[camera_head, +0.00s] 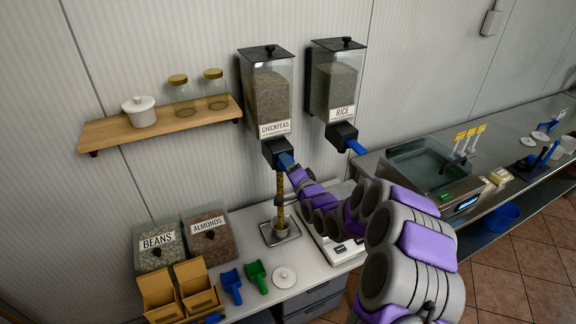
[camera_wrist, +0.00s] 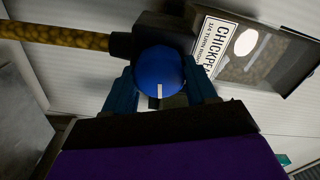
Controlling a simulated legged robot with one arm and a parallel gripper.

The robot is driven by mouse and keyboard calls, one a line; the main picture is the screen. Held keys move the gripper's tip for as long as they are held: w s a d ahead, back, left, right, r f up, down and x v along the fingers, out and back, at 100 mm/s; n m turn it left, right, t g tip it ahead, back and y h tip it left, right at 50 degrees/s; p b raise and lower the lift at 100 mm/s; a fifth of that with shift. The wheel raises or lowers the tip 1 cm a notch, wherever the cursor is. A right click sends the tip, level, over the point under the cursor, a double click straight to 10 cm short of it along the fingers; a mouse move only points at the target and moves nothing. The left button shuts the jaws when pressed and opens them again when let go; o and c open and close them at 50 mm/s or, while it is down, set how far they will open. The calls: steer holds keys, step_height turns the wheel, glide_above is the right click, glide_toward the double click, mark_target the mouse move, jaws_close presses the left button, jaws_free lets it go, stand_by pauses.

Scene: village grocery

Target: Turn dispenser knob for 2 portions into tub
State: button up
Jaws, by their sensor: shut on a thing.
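The chickpeas dispenser (camera_head: 268,95) hangs on the wall, its clear bin holding chickpeas. Its round blue knob (camera_wrist: 158,66) has a white mark pointing to the lower edge of the wrist view. My gripper (camera_head: 287,161) is shut on this knob, one blue finger on each side; in the head view the fingers hide the knob. A yellow-brown column that looks like falling chickpeas (camera_head: 280,190) runs from the black spout down to a small tub (camera_head: 281,231). The tub stands on a metal tray (camera_head: 268,238) below the spout. Its fill level is too small to tell.
A rice dispenser (camera_head: 335,88) with a blue knob hangs just right. A shelf (camera_head: 165,128) with jars is at left. Bins of beans (camera_head: 158,251) and almonds (camera_head: 210,238), scoops (camera_head: 255,276) and a scale (camera_head: 345,250) occupy the counter.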

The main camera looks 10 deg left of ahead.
steer(key=shift+d+m, duration=0.15)
steer(key=shift+m, duration=0.85)
steer(key=shift+w, duration=0.1)
steer(key=o, duration=1.1)
steer(key=shift+d+f, duration=0.1)
steer(key=shift+c, duration=0.2)
steer(key=p+v, duration=0.1)
steer(key=v, duration=1.6)
steer(key=shift+d, duration=0.1)
